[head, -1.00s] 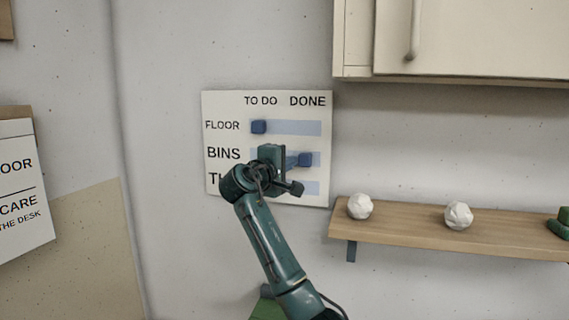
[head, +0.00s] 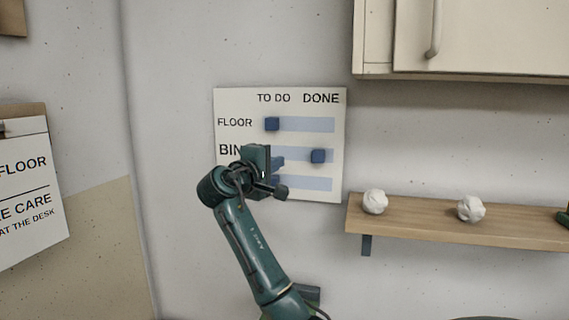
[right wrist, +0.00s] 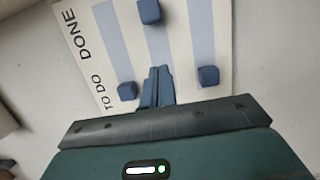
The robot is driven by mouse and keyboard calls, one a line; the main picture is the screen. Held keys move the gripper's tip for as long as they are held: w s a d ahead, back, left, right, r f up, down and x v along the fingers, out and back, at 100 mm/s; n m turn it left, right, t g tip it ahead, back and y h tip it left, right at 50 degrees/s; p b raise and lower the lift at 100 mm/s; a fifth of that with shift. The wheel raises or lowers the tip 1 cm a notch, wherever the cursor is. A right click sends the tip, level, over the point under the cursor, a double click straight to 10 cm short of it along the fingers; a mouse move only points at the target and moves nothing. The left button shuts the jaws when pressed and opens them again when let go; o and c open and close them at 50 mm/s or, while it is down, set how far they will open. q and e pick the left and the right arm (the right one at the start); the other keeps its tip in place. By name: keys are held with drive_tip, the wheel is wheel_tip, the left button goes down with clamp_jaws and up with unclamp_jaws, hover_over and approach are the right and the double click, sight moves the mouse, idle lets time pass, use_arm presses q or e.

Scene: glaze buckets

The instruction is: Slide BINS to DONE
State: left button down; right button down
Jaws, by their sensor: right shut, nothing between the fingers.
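The white board (head: 340,175) on the wall has TO DO and DONE columns and pale blue tracks. The BINS slider (head: 318,156) is a dark blue block at the DONE end of its track; it also shows at the top of the right wrist view (right wrist: 149,11). The FLOOR slider (head: 272,124) is at the TO DO end. A third row's slider (right wrist: 208,76) is at the TO DO end in the right wrist view. My right gripper (head: 280,162) is shut and empty, apart from the BINS slider on its TO DO side; its fingertips (right wrist: 160,72) show too. My left gripper is not in view.
A wooden shelf (head: 420,232) with two white crumpled balls (head: 375,201) is right of the board. A cabinet (head: 375,45) hangs above it. A sign (head: 25,190) is at the left. The wall between the sign and board is clear.

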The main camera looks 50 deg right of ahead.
drive_tip(key=shift+v, duration=2)
drive_tip(key=w+a+f+n+t+y, duration=0.1)
drive_tip(key=a+f+n+t+y, duration=0.3)
drive_tip(key=f, duration=0.6)
drive_tip(key=w+a+f+n+t+y+p, duration=0.1)
drive_tip(key=a+f+t+y, duration=0.15)
drive_tip(key=a+f, duration=0.5)
drive_tip(key=w+a+f+n+t+y, duration=0.1)
drive_tip(key=a+f+n+t+y, duration=0.2)
drive_tip(key=f, duration=0.8)
drive_tip(key=s+a+f+m+g+y, duration=0.1)
drive_tip(key=s+a+f+m+y, duration=0.1)
drive_tip(key=s+a+f+y, duration=0.55)
drive_tip(key=s+a+f+m+y, duration=0.1)
drive_tip(key=s+a+f+m, duration=0.1)
drive_tip(key=s, duration=0.3)
drive_tip(key=s+a+f+m+g+y+p, duration=0.1)
drive_tip(key=s+a+f, duration=0.3)
drive_tip(key=s+a, duration=0.1)
drive_tip(key=s+a+f+m+g+y+p, duration=0.1)
drive_tip(key=s+a+f+m+y, duration=0.1)
drive_tip(key=s, duration=0.5)
drive_tip(key=shift+s+a+f+m, duration=0.2)
drive_tip(key=shift+a+f+m, duration=0.1)
drive_tip(key=shift+a+f, duration=0.65)
drive_tip(key=shift+a+r, duration=0.15)
drive_tip(key=shift+r, duration=0.05)
